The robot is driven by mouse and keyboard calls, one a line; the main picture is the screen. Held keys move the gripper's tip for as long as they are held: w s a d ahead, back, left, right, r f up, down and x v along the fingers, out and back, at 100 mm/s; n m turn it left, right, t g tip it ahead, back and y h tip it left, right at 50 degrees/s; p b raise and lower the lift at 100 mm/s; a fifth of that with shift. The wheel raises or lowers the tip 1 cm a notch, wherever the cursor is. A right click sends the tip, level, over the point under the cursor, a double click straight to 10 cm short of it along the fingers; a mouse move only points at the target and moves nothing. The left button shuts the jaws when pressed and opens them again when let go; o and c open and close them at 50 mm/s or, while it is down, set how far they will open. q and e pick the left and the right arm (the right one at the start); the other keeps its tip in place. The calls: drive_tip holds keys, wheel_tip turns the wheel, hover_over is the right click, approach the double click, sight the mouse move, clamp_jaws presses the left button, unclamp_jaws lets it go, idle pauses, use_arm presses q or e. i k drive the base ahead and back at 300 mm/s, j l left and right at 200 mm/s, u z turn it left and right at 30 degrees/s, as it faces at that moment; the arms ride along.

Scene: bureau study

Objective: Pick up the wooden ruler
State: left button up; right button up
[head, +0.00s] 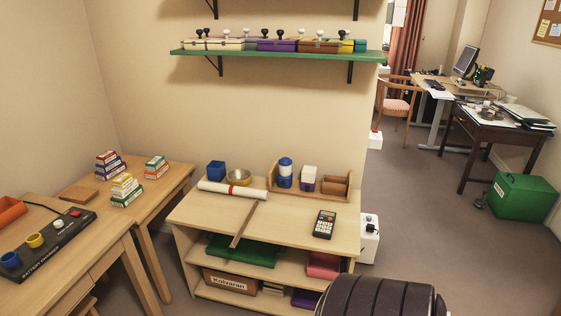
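The wooden ruler (245,224) is a thin brown strip lying on the top of a low wooden shelf unit (210,216). It runs from near the white rolled paper at the back towards the front edge, and its near end appears to reach or slightly overhang that edge. Nothing is holding it. Neither of my grippers is in the head view.
The rolled paper (233,189) lies behind the ruler, and a calculator (324,224) to its right. Blue and white containers and a brass bowl (239,177) stand behind. A dark ribbed, rounded object (380,298) rises at the bottom right. Desks flank the left.

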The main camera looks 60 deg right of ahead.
sight(241, 230)
drive_tip(key=z, duration=1.65)
